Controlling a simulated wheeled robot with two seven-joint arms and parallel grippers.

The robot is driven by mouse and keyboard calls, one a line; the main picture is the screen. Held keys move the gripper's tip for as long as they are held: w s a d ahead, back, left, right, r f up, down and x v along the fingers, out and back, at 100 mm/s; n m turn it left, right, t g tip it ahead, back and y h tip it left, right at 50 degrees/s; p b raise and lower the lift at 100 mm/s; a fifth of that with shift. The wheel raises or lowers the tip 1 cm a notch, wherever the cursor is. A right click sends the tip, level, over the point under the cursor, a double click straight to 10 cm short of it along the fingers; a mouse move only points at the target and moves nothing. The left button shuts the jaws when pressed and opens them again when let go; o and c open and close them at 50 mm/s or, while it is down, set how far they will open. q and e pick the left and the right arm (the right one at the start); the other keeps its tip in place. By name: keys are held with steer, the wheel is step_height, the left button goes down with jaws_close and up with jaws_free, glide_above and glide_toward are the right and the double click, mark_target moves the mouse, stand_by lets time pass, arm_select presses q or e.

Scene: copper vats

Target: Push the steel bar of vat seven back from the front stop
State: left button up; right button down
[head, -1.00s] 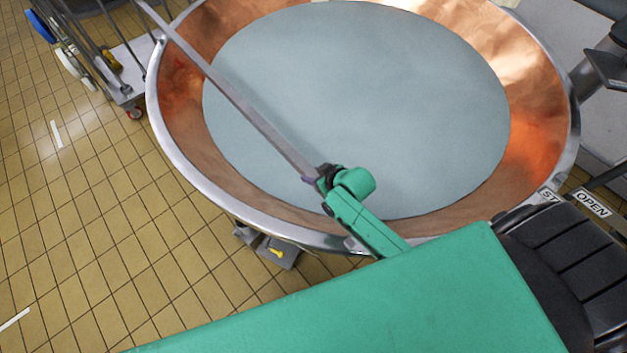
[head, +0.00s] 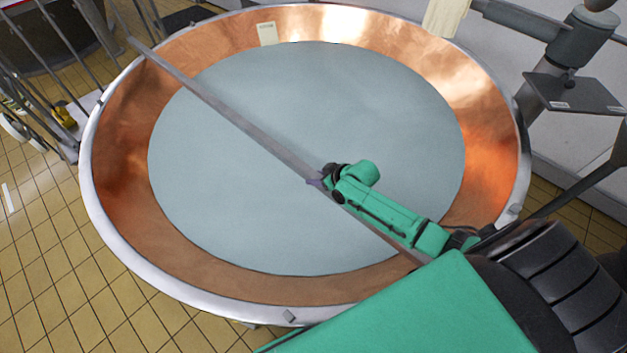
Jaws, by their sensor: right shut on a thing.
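The copper vat (head: 125,170) fills most of the head view. It has a bright steel rim and holds a pale, flat liquid (head: 300,110). The long thin steel bar (head: 225,108) lies slantwise over the vat, from the upper-left rim towards the lower right. My right gripper (head: 317,182) is shut on the bar above the liquid, near the vat's middle. The bar runs on below my green right arm, and its near end by the rim is partly hidden. No number shows on the vat, and I cannot make out the front stop. My left gripper is not in view.
A wheeled rack with upright bars (head: 45,85) stands close to the rim at upper left. Grey machinery with a flat plate (head: 575,92) stands at the right. A pale tag (head: 267,33) is on the far inner wall. Tiled floor (head: 50,300) is clear at lower left.

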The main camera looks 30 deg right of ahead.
steer(key=shift+w+d, duration=0.2)
steer(key=shift+d, duration=0.15)
steer(key=shift+c, duration=2)
jaws_free()
steer(key=shift+s+a, duration=0.1)
steer(key=shift+a, duration=0.05)
steer(key=p+v, duration=0.1)
steer(key=v, duration=1.3)
steer(key=shift+p, duration=0.3)
steer(key=shift+s+r, duration=0.2)
steer(key=shift+r, duration=0.05)
